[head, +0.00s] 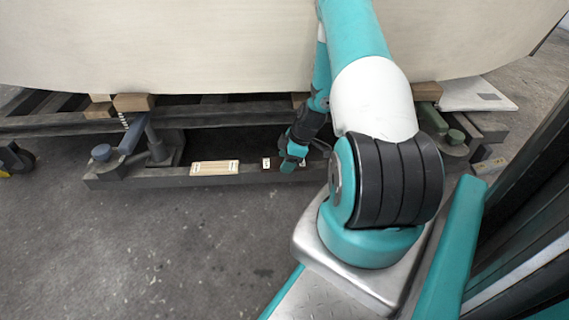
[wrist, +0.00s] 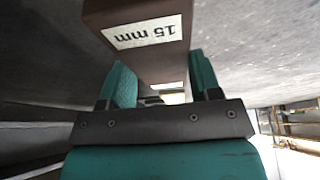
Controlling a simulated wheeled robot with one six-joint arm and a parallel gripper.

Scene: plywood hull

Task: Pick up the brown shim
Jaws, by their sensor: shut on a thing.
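The brown shim (wrist: 150,64) is a dark brown block with a white label reading "15 mm", upside down in the wrist view. It lies between the two teal fingers of my gripper (wrist: 163,80), which is shut on it. The shim's labelled end points up in that picture. In the head view my gripper (head: 291,158) is low beside the dark beam under the hull, and I cannot make out the shim there.
The pale plywood hull (head: 180,45) hangs over the area, resting on wooden blocks (head: 134,102). The concrete floor (head: 150,250) in front is clear.

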